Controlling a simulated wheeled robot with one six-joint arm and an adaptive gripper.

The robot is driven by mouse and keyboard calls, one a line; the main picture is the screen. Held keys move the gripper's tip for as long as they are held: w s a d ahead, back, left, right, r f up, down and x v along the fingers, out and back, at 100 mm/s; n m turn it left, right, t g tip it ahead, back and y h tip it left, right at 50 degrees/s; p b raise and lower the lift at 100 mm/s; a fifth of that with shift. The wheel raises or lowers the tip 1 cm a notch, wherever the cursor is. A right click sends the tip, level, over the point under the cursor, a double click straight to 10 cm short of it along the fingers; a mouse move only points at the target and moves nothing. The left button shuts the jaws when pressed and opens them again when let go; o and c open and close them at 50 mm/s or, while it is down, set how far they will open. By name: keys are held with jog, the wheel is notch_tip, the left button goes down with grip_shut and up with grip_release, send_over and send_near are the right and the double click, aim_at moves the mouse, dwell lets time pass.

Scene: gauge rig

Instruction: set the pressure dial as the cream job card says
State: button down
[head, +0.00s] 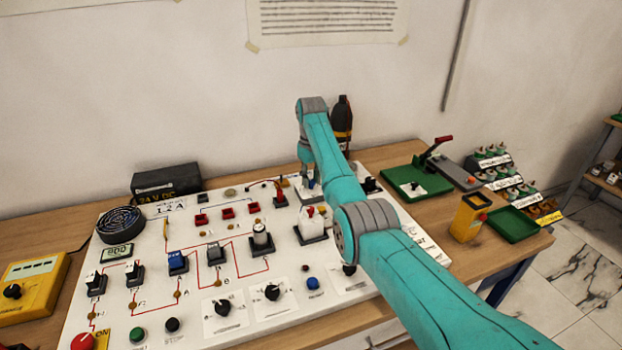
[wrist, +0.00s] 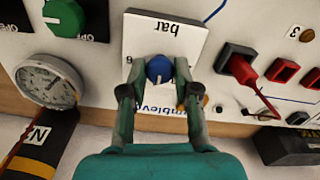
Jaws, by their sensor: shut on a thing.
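The pressure dial is a blue knob (wrist: 158,67) on a white plate (wrist: 160,28) printed "bar", seen upside down in the wrist view. My gripper (wrist: 159,76) has one finger on each side of the knob and is shut on it. Scale marks around the knob are mostly hidden by the fingers or too small to read. In the head view my arm reaches down at the back of the white panel (head: 190,305), and hides the dial. A pale sheet with lines of writing (head: 325,18) is taped to the wall; I cannot read it or tell whether it is the job card.
In the wrist view a round gauge (wrist: 46,82) and a green knob (wrist: 64,17) lie left, and a red plug (wrist: 243,70) lies right. Switches and knobs crowd the panel. A black and orange bottle-like object (head: 342,122) stands behind my arm; a green tray (head: 513,225) lies right.

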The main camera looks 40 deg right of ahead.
aim_at(311, 181)
jog(key=n, duration=0.3)
jog(key=shift+n, duration=2.1)
jog(key=c, duration=0.9)
grip_release()
jog(key=shift+o, duration=0.2)
jog(key=shift+r, duration=0.1)
notch_tip(311, 181, up, 12)
